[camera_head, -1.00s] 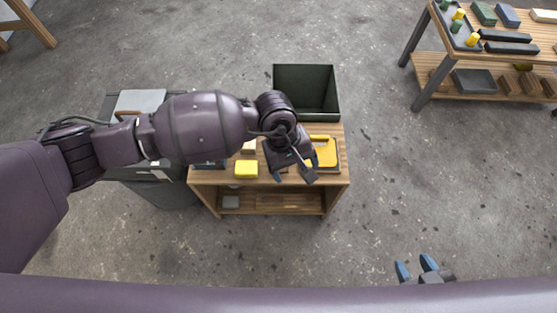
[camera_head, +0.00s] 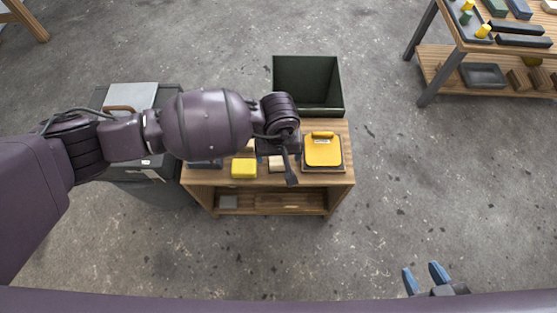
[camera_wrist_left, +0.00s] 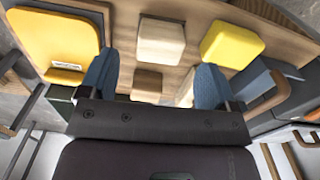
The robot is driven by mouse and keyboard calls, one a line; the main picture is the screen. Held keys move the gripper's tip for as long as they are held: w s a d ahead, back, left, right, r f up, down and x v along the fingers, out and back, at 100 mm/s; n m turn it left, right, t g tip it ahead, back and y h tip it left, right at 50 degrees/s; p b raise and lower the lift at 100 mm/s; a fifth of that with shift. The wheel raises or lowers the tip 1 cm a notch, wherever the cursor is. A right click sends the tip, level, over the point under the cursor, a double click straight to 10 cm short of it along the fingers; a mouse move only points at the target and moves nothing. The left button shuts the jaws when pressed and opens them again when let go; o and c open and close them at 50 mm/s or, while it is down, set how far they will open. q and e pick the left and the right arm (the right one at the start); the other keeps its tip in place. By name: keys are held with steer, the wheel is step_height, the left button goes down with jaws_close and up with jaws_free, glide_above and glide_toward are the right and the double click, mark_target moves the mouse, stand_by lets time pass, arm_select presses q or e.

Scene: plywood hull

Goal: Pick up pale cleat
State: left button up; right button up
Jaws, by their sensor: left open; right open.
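A pale cream block (camera_head: 277,164), which looks like the pale cleat, sits on the wooden bench top beside the yellow block. It also shows in the left wrist view (camera_wrist_left: 161,42), ahead of and between the fingertips. A second pale block (camera_wrist_left: 186,88) and a brown block (camera_wrist_left: 147,82) lie behind it, partly hidden by my gripper. My left gripper (camera_head: 283,152) is over the bench, open and empty; it also shows in the left wrist view (camera_wrist_left: 155,76), apart from the block. My right gripper (camera_head: 425,278) is open and empty over the floor at the lower right.
A yellow block (camera_head: 244,169) lies left of the pale block, and a yellow lidded piece (camera_head: 322,151) lies to its right. A dark open bin (camera_head: 306,82) stands behind the wooden bench (camera_head: 270,200). A second table (camera_head: 450,48) stands at the upper right. Bare floor lies between.

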mark_target(278, 160)
arm_select(q)
step_height(278, 160, down, 4)
steer(key=shift+s+f+b, duration=0.1)
steer(key=shift+f+b, duration=0.05)
steer(key=shift+b, duration=0.65)
steer(key=shift+f, duration=0.15)
arm_select(e)
steer(key=shift+d+t, duration=0.3)
steer(key=shift+t, duration=0.1)
arm_select(q)
steer(key=c, duration=1)
steer(key=r+p, duration=0.1)
steer(key=r, duration=0.2)
steer(key=r+p, duration=0.1)
steer(key=r, duration=0.2)
steer(key=r+p, duration=0.1)
steer(key=r, duration=0.2)
steer(key=shift+w+r, duration=0.15)
steer(key=shift+w, duration=0.25)
steer(key=r+p, duration=0.1)
steer(key=r, duration=0.2)
steer(key=r+p, duration=0.1)
steer(key=r, duration=0.3)
steer(key=r+p, duration=0.1)
steer(key=r, duration=0.3)
steer(key=shift+s, duration=0.3)
arm_select(e)
steer(key=shift+s+r+m+g, duration=0.35)
steer(key=shift+s+g, duration=0.2)
steer(key=shift+g, duration=0.35)
